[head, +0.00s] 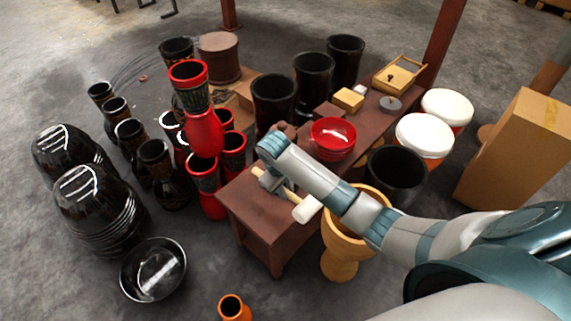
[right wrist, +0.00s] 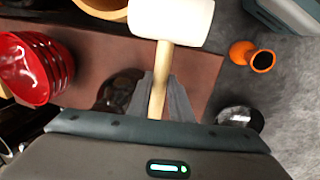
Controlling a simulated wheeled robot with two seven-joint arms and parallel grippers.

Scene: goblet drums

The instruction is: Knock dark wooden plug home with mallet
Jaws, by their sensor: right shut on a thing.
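My right gripper (head: 270,182) is shut on the wooden handle (head: 290,194) of a mallet, above the near end of the brown bench (head: 250,208). The mallet's white head (head: 307,209) points toward the bench's front right edge. In the right wrist view, the pale handle (right wrist: 158,82) runs between the fingers (right wrist: 160,98) up to the white head (right wrist: 172,20). A dark brown rounded thing (right wrist: 118,88) shows on the bench beside the fingers, partly hidden by them. I cannot tell whether it is the plug. My left gripper is out of view.
Red bowls (head: 333,136) stand on the bench behind my right arm. A yellow goblet drum (head: 341,262) and a black drum (head: 396,174) stand close to its right side. Red drums (head: 206,133) and black drums stand at left. A small orange drum (head: 234,307) stands in front.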

